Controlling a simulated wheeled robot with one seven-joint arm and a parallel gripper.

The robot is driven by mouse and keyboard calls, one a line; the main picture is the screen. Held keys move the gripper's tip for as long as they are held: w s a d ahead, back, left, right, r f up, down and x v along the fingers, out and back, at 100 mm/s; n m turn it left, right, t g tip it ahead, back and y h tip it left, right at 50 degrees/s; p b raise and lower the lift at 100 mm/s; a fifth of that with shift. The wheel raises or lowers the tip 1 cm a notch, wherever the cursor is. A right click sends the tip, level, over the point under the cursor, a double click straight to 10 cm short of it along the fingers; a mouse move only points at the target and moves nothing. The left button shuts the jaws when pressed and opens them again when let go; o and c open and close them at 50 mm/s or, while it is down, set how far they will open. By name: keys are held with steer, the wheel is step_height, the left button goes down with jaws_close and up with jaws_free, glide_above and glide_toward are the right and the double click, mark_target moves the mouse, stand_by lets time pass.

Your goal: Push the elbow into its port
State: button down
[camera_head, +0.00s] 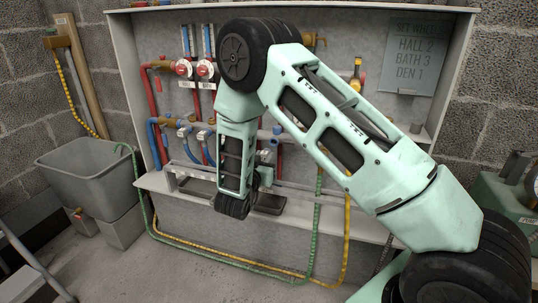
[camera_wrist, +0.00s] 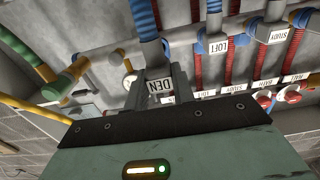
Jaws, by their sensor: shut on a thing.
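In the wrist view the two dark fingers of my gripper (camera_wrist: 157,88) are closed around a small fitting by the port tag reading DEN (camera_wrist: 160,86). A grey-blue elbow (camera_wrist: 152,52) shows just beyond the fingertips, with a blue ribbed hose (camera_wrist: 146,18) running up from it. How far the elbow sits in its port cannot be told. In the head view my gripper (camera_head: 265,178) is mostly hidden behind my own wrist, in front of the manifold.
Blue fittings tagged LOFT (camera_wrist: 213,46) and STUDY (camera_wrist: 272,30) stand close to the right in the wrist view. A green pipe (camera_wrist: 65,80) is at the left.

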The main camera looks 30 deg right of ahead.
mark_target(268, 150)
steer(key=shift+b+x, duration=0.35)
steer(key=shift+x, duration=2.15)
steer(key=shift+p+x, duration=0.55)
steer(key=shift+x, duration=0.3)
stand_by(1.9)
steer(key=c, duration=1.1)
jaws_free()
steer(key=p+v, duration=0.3)
steer(key=v, duration=1.4)
steer(key=shift+a, duration=0.2)
